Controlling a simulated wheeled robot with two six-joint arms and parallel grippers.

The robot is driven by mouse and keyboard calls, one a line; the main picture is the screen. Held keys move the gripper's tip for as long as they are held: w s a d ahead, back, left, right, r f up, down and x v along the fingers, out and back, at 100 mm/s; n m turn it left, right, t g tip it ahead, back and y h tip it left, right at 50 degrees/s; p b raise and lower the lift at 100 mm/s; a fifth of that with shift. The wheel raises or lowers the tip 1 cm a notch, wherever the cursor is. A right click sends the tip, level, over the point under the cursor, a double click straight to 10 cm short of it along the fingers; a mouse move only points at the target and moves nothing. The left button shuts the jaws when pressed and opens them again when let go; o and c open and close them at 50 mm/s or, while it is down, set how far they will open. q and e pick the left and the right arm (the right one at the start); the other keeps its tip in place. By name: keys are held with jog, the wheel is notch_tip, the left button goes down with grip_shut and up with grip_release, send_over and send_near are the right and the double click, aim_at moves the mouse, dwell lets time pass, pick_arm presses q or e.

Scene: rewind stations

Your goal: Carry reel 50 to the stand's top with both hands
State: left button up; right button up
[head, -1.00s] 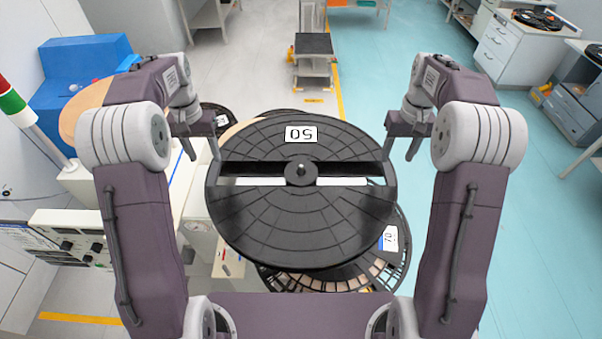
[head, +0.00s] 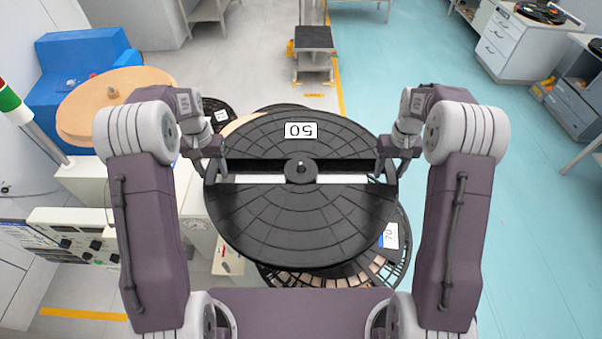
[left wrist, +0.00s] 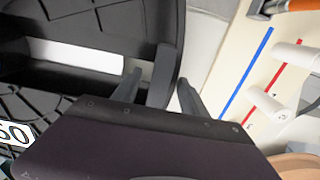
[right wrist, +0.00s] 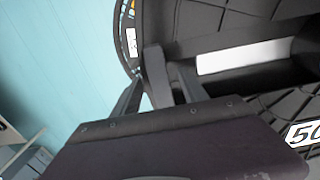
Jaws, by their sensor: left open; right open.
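Reel 50 (head: 300,225) is a large black reel with a white "50" label, a slot across its middle and a small centre hub. It lies flat above other reels, between my arms. My left gripper (head: 217,172) is open at its left rim; in the left wrist view (left wrist: 160,90) the rim passes between the two fingers. My right gripper (head: 388,172) is open at the right rim; in the right wrist view (right wrist: 160,95) the rim also lies between its fingers. A low stand with a dark top (head: 313,38) is at the back; I cannot tell whether it is the task's stand.
A reel labelled 70 (head: 390,236) shows beneath reel 50. A blue machine (head: 75,62) with a tan disc (head: 85,105) is at the left, above a control panel (head: 60,245). White drawers (head: 515,45) stand at the back right.

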pick_arm(q)
jog(key=shift+s, duration=0.1)
grip_shut()
pick_arm(e)
jog(key=shift+s, duration=0.15)
grip_shut()
pick_arm(q)
jog(key=shift+r, duration=0.15)
pick_arm(e)
jog(key=shift+r, duration=0.15)
dwell(0.5)
